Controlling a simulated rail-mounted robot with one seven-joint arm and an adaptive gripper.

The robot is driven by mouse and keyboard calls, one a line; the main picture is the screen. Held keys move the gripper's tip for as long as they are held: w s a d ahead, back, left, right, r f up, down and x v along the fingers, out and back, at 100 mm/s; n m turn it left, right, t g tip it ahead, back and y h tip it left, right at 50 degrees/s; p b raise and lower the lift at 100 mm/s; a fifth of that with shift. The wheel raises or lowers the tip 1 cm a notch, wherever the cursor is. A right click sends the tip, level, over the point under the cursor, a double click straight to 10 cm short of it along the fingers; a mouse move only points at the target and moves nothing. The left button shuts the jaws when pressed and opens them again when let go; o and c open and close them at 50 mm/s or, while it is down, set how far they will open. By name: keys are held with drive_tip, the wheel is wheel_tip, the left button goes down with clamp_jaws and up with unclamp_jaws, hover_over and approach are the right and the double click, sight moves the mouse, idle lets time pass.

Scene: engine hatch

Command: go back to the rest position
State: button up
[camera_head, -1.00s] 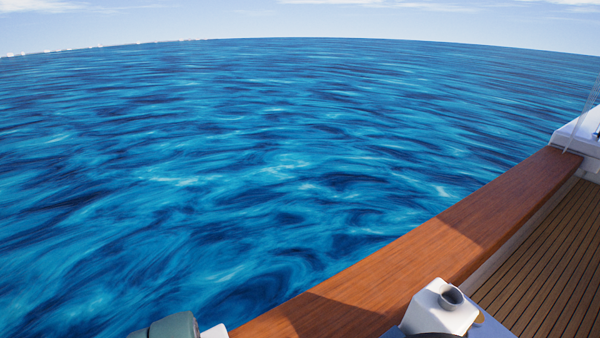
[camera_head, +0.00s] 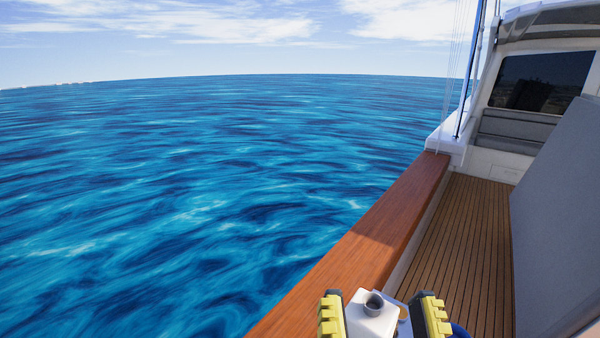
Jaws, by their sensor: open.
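My gripper (camera_head: 381,298) shows at the bottom of the head view, right of the middle. Its two yellow ridged fingers with dark backs stand well apart, so it is open. A white block with a short grey tube shows between the fingers in the picture; I cannot tell how far it is from them. No held object can be made out. The rest of my arm is mostly below the frame.
A wooden rail (camera_head: 385,236) runs diagonally beside the planked deck (camera_head: 465,235). A large grey panel (camera_head: 560,215) stands tilted at the right. A white cabin structure (camera_head: 510,150) with a dark window is behind. Open sea lies left of the rail.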

wheel_tip(320, 180, up, 16)
drive_tip(key=p, duration=1.6)
drive_tip(key=shift+w+f+n, duration=0.2)
drive_tip(key=shift+w+n, duration=0.1)
